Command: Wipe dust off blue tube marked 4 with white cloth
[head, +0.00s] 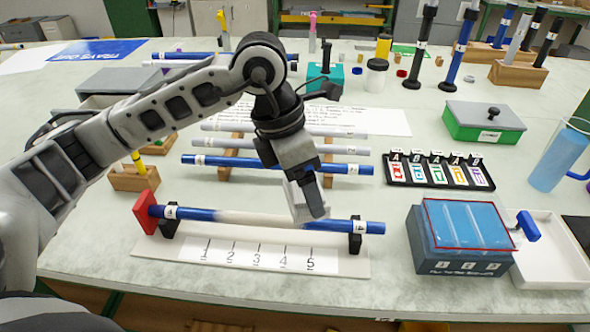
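The blue tube marked 4 (345,226) lies level across two black supports on a white stand, its left end by a red end plate (144,213). A pale, dusty-looking stretch covers its middle, left of my gripper. Its ends look clean blue, with a white label at each end. My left gripper (308,208) reaches down over the tube, right of its middle. The white cloth (297,203) shows at its fingers, down against the tube, and looks gripped. The fingers hide part of the cloth and tube. My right gripper is not in view.
The stand's front (258,254) carries a strip numbered 1 to 5. Behind it, a wooden rack (236,146) holds grey and blue tubes. A blue box (430,247) and white tray (550,265) stand to the right. A black card holder (438,171) is behind them.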

